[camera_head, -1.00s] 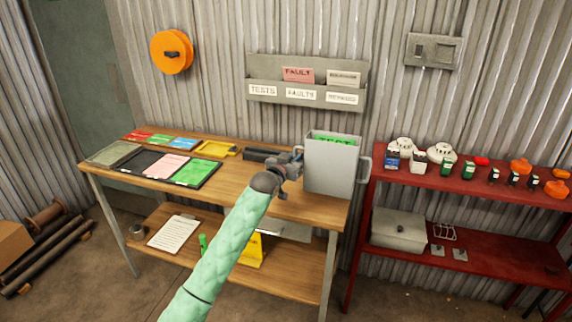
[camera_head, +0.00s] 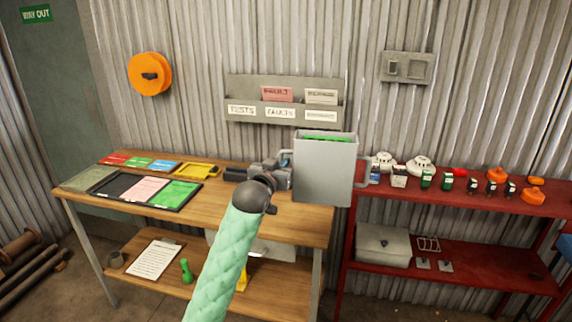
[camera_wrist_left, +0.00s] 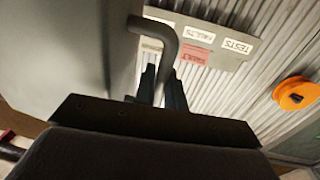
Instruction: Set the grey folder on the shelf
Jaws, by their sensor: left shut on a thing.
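The grey folder (camera_head: 325,172) is an upright, open-topped holder with a handle on each side and a green card inside. My left gripper (camera_head: 284,168) is shut on its left handle. In the left wrist view, the handle (camera_wrist_left: 165,35) runs between the fingers (camera_wrist_left: 162,88), and the folder's grey wall (camera_wrist_left: 65,60) fills the left. The folder appears held above the right end of the wooden bench (camera_head: 240,200) and overlaps the red shelf unit's left edge in the picture. The red shelf (camera_head: 440,196) stands to the right. My right gripper is out of view.
Detectors (camera_head: 420,166), small bottles and orange items crowd the red unit's top. A grey box (camera_head: 383,245) stands on its lower level, with bare room to the right. Coloured cards and a yellow tray (camera_head: 197,171) lie on the bench. A label rack (camera_head: 285,108) hangs behind.

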